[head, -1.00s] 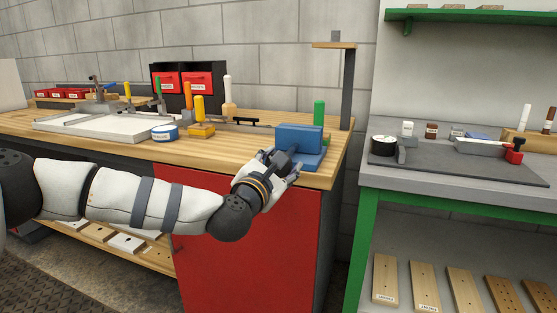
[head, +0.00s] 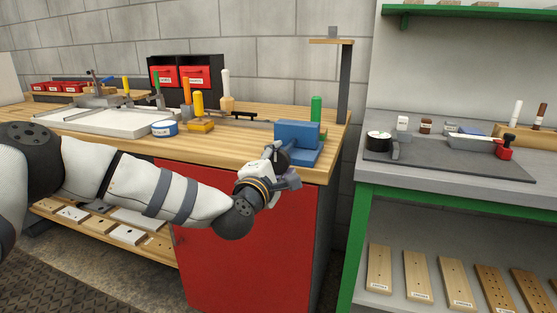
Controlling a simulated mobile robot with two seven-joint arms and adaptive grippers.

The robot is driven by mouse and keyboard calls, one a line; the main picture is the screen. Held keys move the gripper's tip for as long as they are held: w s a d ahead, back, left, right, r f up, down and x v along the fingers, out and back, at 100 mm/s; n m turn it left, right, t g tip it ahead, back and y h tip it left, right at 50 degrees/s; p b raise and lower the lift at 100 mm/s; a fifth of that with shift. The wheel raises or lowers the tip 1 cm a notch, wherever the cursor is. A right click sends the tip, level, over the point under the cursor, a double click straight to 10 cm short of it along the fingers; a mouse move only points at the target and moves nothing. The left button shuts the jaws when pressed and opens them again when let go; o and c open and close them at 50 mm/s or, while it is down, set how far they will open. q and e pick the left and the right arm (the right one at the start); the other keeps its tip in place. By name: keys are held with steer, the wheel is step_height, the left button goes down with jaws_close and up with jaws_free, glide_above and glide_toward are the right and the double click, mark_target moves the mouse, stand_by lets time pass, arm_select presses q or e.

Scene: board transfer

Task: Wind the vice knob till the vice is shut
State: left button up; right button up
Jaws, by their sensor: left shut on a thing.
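The blue vice (head: 297,135) stands on the front right corner of the wooden workbench, with its base on the bench top. My left gripper (head: 276,156) is at the vice's front left side, beyond the bench's front edge. It is shut on the dark vice knob, which is mostly hidden by the fingers. The gap between the vice jaws cannot be made out from here. My right gripper is not in view.
A green post (head: 316,108) stands behind the vice. A green-framed bench (head: 440,175) is to the right.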

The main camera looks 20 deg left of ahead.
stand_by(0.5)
arm_select(q)
steer(key=o, duration=1.1)
steer(key=shift+o, duration=0.2)
steer(key=s, duration=1.2)
steer(key=shift+a, duration=0.2)
